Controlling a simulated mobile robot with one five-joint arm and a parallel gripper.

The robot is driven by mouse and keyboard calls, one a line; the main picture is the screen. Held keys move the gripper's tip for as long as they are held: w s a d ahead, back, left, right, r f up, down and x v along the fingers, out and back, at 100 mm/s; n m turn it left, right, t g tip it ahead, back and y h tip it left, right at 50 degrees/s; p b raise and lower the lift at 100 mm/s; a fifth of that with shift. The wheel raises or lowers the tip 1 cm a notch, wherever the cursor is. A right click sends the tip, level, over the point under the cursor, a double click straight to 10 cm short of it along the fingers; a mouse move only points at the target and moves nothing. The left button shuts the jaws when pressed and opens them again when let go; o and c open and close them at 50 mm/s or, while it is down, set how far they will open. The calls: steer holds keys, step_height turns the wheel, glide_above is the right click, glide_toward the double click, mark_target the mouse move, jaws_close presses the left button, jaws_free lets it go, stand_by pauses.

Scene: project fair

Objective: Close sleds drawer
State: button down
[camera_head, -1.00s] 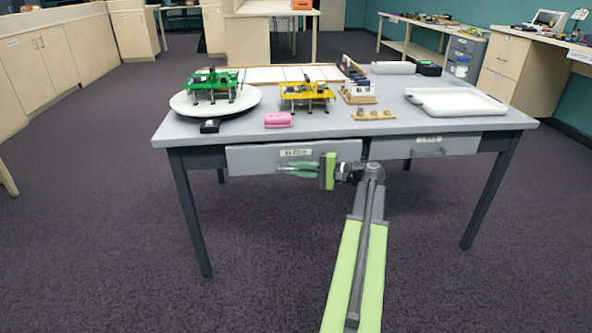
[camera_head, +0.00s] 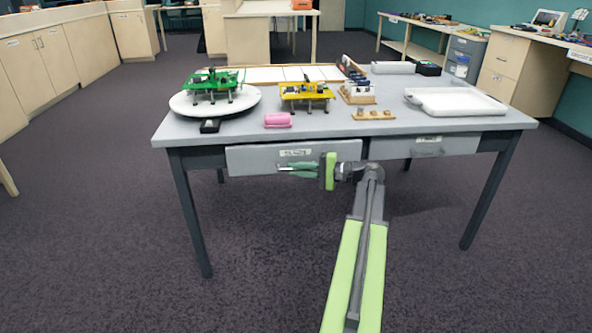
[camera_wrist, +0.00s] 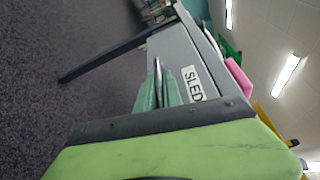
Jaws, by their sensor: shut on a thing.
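The sleds drawer (camera_head: 248,160) is the left grey drawer under the table's front edge. Its front stands somewhat farther forward than the right drawer's. In the wrist view, its front (camera_wrist: 176,50) carries a white label reading "SLED" (camera_wrist: 193,84), partly cut off by my gripper. My gripper (camera_head: 297,169) comes in from the right, in front of the drawer. Its green fingers (camera_wrist: 161,90) are shut on the drawer's metal bar handle (camera_wrist: 158,70).
The right drawer (camera_head: 425,146) sits under the same grey table (camera_head: 370,140). On top are a white turntable (camera_head: 180,104) with a green model, a yellow model (camera_head: 306,92), a pink block (camera_head: 278,120) and a white tray (camera_head: 455,102). The floor in front is clear.

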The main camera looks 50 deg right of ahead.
mark_target(295, 161)
stand_by(0.4)
steer(key=w+d, duration=0.3)
steer(key=shift+w, duration=0.3)
steer(key=c, duration=1.5)
jaws_free()
steer(key=p+v, duration=0.1)
steer(key=v, duration=1.6)
steer(key=shift+s, duration=0.25)
